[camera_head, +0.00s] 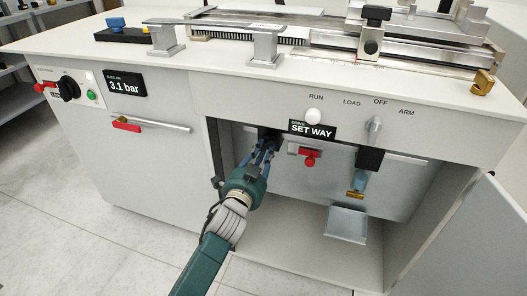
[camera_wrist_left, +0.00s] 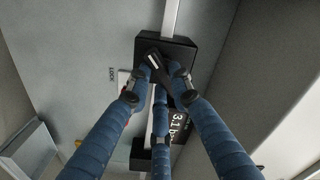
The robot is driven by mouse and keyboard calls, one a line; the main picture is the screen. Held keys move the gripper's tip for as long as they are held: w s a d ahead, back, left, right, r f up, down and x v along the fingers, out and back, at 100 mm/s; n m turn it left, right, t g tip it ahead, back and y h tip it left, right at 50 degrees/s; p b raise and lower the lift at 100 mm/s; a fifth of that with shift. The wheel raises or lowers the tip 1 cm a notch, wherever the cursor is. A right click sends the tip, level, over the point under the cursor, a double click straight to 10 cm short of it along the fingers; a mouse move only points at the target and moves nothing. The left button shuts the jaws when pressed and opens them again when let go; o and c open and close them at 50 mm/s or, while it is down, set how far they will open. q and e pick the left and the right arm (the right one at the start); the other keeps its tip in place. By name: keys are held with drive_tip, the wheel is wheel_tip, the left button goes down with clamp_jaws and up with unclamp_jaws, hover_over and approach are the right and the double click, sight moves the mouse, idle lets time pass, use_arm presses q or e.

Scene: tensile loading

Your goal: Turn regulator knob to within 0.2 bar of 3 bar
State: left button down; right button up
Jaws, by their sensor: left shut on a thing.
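My left gripper (camera_head: 267,145) reaches into the open bay under the bench, and its arm comes up from below. In the left wrist view, its blue fingers (camera_wrist_left: 160,80) are closed around the black regulator knob (camera_wrist_left: 153,62), which has a white mark and sits in front of a black block (camera_wrist_left: 182,52). In the head view the knob is mostly hidden by the fingers. The pressure display (camera_head: 125,84) on the front panel reads 3.1 bar. A partly covered display (camera_wrist_left: 181,124) in the left wrist view also shows 3.1. My right gripper is not in view.
A SET WAY display (camera_head: 312,130), a red valve handle (camera_head: 309,158) and a filter bowl (camera_head: 357,180) are right of the gripper. A metal tray (camera_head: 346,224) is lower in the bay. The bay's left wall (camera_head: 212,150) stands close to the gripper.

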use_arm(q)
drive_tip(key=c, duration=1.5)
unclamp_jaws()
drive_tip(key=shift+c, duration=0.2)
drive_tip(key=v, duration=1.2)
